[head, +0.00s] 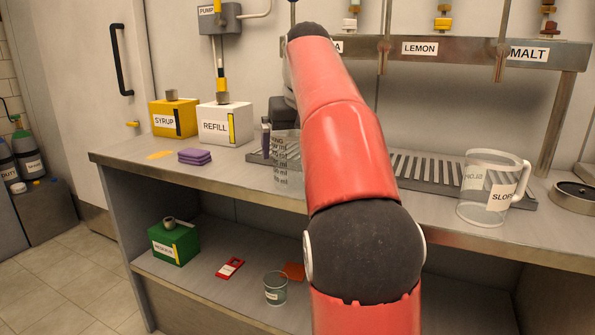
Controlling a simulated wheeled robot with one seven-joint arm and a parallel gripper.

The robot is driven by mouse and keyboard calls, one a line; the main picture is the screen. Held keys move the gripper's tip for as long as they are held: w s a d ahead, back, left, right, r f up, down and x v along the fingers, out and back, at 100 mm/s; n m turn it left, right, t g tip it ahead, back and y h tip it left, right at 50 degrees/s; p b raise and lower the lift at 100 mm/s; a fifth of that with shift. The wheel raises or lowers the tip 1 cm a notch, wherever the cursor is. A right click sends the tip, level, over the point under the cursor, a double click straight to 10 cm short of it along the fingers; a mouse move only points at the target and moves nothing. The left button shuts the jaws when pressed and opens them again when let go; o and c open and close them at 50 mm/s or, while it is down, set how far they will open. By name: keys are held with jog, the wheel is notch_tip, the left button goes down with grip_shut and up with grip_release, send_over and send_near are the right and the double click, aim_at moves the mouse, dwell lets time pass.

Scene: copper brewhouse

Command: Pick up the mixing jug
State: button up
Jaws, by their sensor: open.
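The mixing jug (287,168) is a clear vessel with dark ml markings, standing upright on the counter near its front edge. Its label is cut off to "NG", and my arm hides its right side. My gripper (281,138) is mostly hidden behind my arm. Its dark body shows just above and behind the jug, with what looks like one finger close to the jug's left side. It is open. I cannot tell whether it touches the jug.
A clear handled jug marked SLOPS (489,190) stands at the right of the counter (230,186). A yellow SYRUP box (172,118), white REFILL box (226,126) and purple pads (194,156) are left. The lower shelf holds a green box (173,243) and small beaker (275,288).

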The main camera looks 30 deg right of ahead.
jog(key=shift+w+f, duration=0.15)
jog(key=shift+f, duration=0.3)
jog(key=c, duration=1)
jog(key=shift+r, duration=0.1)
